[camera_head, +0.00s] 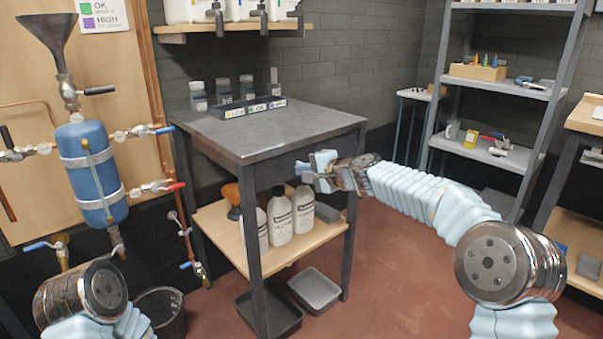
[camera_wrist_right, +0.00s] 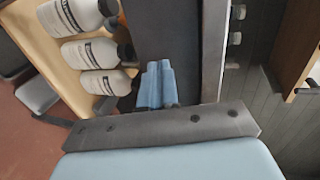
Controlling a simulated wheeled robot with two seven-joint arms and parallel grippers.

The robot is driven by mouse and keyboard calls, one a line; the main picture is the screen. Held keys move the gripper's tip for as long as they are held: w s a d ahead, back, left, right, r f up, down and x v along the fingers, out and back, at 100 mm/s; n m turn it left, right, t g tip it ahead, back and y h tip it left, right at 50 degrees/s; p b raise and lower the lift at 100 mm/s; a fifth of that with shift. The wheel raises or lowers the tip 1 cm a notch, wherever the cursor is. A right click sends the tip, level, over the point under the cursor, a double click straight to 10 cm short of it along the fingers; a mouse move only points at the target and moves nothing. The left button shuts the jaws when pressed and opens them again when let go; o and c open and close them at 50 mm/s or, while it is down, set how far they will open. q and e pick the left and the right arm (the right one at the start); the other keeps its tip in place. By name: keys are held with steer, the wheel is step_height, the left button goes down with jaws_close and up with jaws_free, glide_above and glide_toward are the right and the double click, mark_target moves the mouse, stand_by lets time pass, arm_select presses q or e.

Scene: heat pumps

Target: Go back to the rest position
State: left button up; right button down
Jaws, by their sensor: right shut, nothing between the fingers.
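My right gripper (camera_head: 308,172) reaches in from the right in the head view. It hovers beside the front right edge of the grey-topped table (camera_head: 270,130), at about the height of its top. In the right wrist view its blue fingers (camera_wrist_right: 156,84) are together with nothing between them. White bottles with black caps (camera_wrist_right: 88,52) show to the left of the fingers there. I cannot tell whether the gripper touches the table leg or edge. My left arm shows only at the lower left of the head view, and its gripper is not in view.
The table's lower wooden shelf (camera_head: 215,222) holds white bottles (camera_head: 280,213) and an orange object (camera_head: 232,194). Two grey bins (camera_head: 316,288) sit on the floor below. A blue tank (camera_head: 92,175) with pipes and valves stands left. A metal rack (camera_head: 490,90) stands right. Red floor (camera_head: 390,270) is open between.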

steer(key=b+v, duration=0.2)
steer(key=v, duration=0.8)
steer(key=s+d+f+n+g+h, duration=0.1)
steer(key=s+f+g+h, duration=0.2)
steer(key=f, duration=1.4)
steer(key=s+d+f+n+g+h, duration=0.15)
steer(key=s+f, duration=0.35)
steer(key=f, duration=1.2)
steer(key=s+f+n+g, duration=0.3)
steer(key=s+f, duration=0.7)
steer(key=s, duration=0.4)
steer(key=s+a+f+n+g, duration=0.1)
steer(key=s+f+n+g, duration=0.2)
steer(key=s+f, duration=0.7)
steer(key=s, duration=0.4)
steer(key=shift+s+a+p, duration=0.2)
steer(key=shift+a+p, duration=0.05)
steer(key=shift+p, duration=0.05)
